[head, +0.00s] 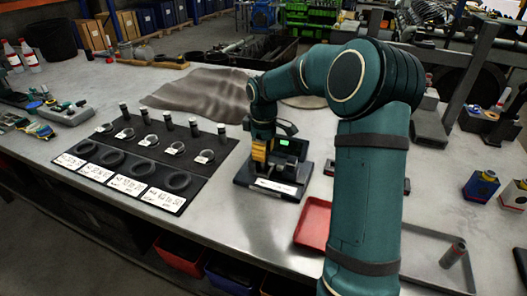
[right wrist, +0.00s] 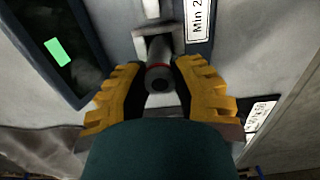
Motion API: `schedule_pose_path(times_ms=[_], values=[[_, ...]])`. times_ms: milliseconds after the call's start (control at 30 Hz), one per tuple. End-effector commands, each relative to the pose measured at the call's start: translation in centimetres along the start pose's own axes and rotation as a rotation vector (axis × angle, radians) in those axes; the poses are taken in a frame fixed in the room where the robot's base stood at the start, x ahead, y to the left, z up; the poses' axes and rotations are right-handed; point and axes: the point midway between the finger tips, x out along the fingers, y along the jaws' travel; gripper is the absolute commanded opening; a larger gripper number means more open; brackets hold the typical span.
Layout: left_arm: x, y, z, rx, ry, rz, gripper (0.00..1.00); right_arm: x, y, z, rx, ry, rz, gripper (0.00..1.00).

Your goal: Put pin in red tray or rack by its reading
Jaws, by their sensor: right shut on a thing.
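My right gripper (head: 262,150) is at the dark gauge (head: 292,172), low over its left part. In the right wrist view its yellow fingers (right wrist: 160,92) are shut on a grey pin (right wrist: 158,76) with a red band. The pin's far end is at a grey block of the gauge; I cannot tell whether they touch. The gauge display (right wrist: 58,52) is lit green, its reading too small to make out. The red tray (head: 309,228) is partly hidden by my right arm. The black rack board (head: 205,186) holds several upright pins and rings. My left gripper is out of view.
A grey tray (head: 424,234) at the right holds another upright pin (head: 453,254). A crumpled brown cloth (head: 200,92) lies behind the rack board. Small bottles (head: 481,186) stand at the right.

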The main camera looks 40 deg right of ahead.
Motion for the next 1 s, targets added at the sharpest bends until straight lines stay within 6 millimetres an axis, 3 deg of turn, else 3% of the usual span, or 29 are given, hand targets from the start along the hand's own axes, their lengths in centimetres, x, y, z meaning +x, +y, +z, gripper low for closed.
schedule_pose_path(times_ms=[1000], values=[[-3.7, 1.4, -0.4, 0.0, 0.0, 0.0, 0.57, -4.5, 0.0, 0.0, 0.0, 0.001, 0.001, 0.0]])
